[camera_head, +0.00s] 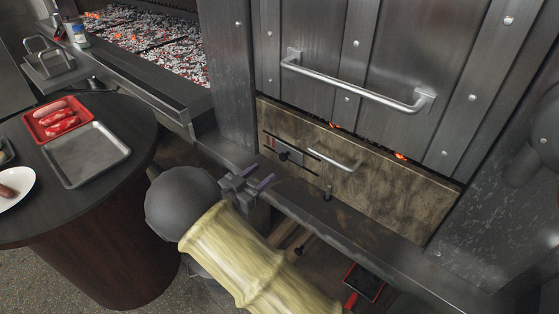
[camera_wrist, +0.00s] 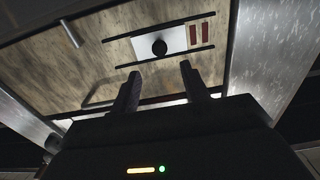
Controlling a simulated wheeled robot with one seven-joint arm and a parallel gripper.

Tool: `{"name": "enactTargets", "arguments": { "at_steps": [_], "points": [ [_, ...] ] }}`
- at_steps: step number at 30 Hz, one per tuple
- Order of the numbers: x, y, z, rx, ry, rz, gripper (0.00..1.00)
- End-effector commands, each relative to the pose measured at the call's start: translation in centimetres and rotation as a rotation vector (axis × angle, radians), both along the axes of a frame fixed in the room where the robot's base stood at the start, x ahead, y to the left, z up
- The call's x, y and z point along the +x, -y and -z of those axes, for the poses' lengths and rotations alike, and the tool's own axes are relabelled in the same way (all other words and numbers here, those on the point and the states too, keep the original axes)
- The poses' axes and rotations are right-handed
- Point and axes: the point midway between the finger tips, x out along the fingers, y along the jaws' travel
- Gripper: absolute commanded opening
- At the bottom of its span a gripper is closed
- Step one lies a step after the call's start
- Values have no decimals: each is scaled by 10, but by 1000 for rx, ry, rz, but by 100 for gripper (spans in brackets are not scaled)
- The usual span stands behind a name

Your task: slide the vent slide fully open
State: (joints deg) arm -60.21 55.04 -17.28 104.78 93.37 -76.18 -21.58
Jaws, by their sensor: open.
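The vent slide (camera_head: 291,153) is a small pale metal plate with a dark round knob (camera_head: 284,156), set between two dark rails on the worn, tan lower panel. The wrist view shows the slide (camera_wrist: 174,38) and its knob (camera_wrist: 159,47) upside down relative to the head view. Two reddish-brown slots (camera_wrist: 201,33) show uncovered beside the plate. My gripper (camera_head: 257,183) is open and empty, in front of the panel and below and left of the knob in the head view. In the wrist view its two fingers (camera_wrist: 158,70) point towards the knob, apart from it.
A large door with a long handle (camera_head: 355,85) is above. A metal ledge (camera_head: 345,228) runs below. A round table (camera_head: 100,181) with trays is at left.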

Motion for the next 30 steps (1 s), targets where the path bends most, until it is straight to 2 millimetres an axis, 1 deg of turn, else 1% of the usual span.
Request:
{"name": "enactTargets", "arguments": {
  "at_steps": [3, 9, 13, 18, 26, 30],
  "points": [
    [17, 14, 1, -1, 1, 3, 46],
    [45, 36, 1, -1, 1, 3, 46],
    [60, 47, 1, -1, 1, 2, 46],
    [69, 54, 0, 1, -1, 0, 46],
    [69, 54, 0, 0, 0, 0, 46],
    [69, 54, 0, 0, 0, 0, 18]
  ]
}}
